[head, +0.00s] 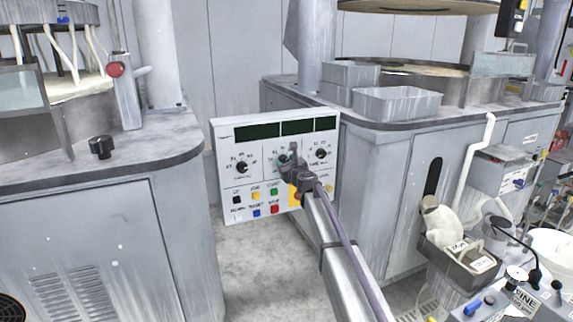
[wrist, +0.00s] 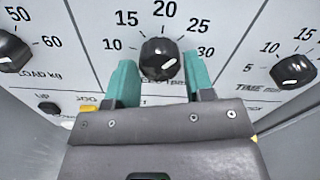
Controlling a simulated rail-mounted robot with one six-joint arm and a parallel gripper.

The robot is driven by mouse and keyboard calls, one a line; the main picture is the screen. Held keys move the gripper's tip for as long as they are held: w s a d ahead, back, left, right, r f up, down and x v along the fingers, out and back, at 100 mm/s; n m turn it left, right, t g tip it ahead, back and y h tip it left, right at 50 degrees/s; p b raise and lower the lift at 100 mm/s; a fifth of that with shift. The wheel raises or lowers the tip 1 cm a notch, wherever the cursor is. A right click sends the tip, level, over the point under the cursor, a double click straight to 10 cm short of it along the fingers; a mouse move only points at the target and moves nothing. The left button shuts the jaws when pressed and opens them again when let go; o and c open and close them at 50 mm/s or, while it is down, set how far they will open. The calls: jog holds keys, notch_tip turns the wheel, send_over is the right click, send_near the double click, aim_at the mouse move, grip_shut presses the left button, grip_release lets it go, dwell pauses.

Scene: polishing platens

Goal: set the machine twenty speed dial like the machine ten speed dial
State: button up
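A white control panel (head: 229,150) carries three black dials, and my gripper (head: 287,160) is at the middle one. In the wrist view, this speed dial (wrist: 162,58) has the scale 10, 15, 20, 25, 30 around it. The gripper looks open. In the head view my arm partly hides the dial. No machine number is readable, and I cannot identify the other speed dial.
The load dial (wrist: 14,50) and time dial (wrist: 293,70) flank the speed dial. Colored buttons (head: 274,192) sit below. Grey machine cabinets (head: 100,240) stand left and right (head: 380,170) of the panel. A loose black knob (head: 101,147) is on the left counter.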

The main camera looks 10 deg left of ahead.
jog(key=c, duration=0.5)
jog(key=shift+n, duration=7.9)
jog(key=o, duration=0.9)
